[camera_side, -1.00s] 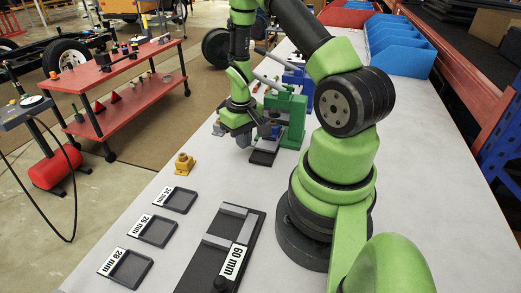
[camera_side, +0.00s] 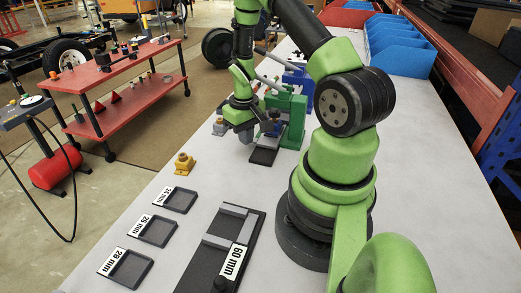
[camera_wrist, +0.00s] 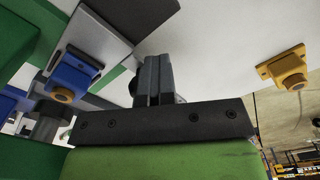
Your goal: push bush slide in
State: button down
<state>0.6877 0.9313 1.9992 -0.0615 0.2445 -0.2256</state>
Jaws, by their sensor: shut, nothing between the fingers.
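A blue block (camera_wrist: 76,74) with a copper-coloured round piece, which looks like the bush slide, is at the left of the wrist view. My gripper (camera_side: 247,137) is in front of the press, to the left of the blue part. Its fingers (camera_wrist: 152,78) are shut and empty in the wrist view, apart from the blue block there. I cannot tell how far in the slide sits.
A black plate (camera_side: 264,157) lies before the press. A yellow fixture (camera_side: 184,163) stands nearer on the bench and shows in the wrist view (camera_wrist: 287,69). Labelled trays (camera_side: 154,231) and a 60 mm fixture (camera_side: 211,262) lie in front. Blue bins (camera_side: 400,50) stand at the back right.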

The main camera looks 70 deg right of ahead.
jog(key=shift+r, duration=0.15)
jog(key=shift+a+r, duration=0.75)
jog(key=shift+r, duration=2.65)
notch_tip(320, 180, up, 10)
jog(key=s+a+r+t, duration=0.2)
jog(key=a+r, duration=0.1)
jog(key=a, duration=0.3)
jog(key=s+a+r+n+t+y, duration=0.1)
jog(key=s+a+r+t, duration=0.1)
jog(key=a, duration=0.5)
jog(key=s+a+r+n+t+y, duration=0.1)
jog(key=s+a+r+t, duration=0.2)
jog(key=a+r, duration=0.3)
jog(key=shift+s+a+r, duration=0.25)
jog(key=shift+s, duration=0.2)
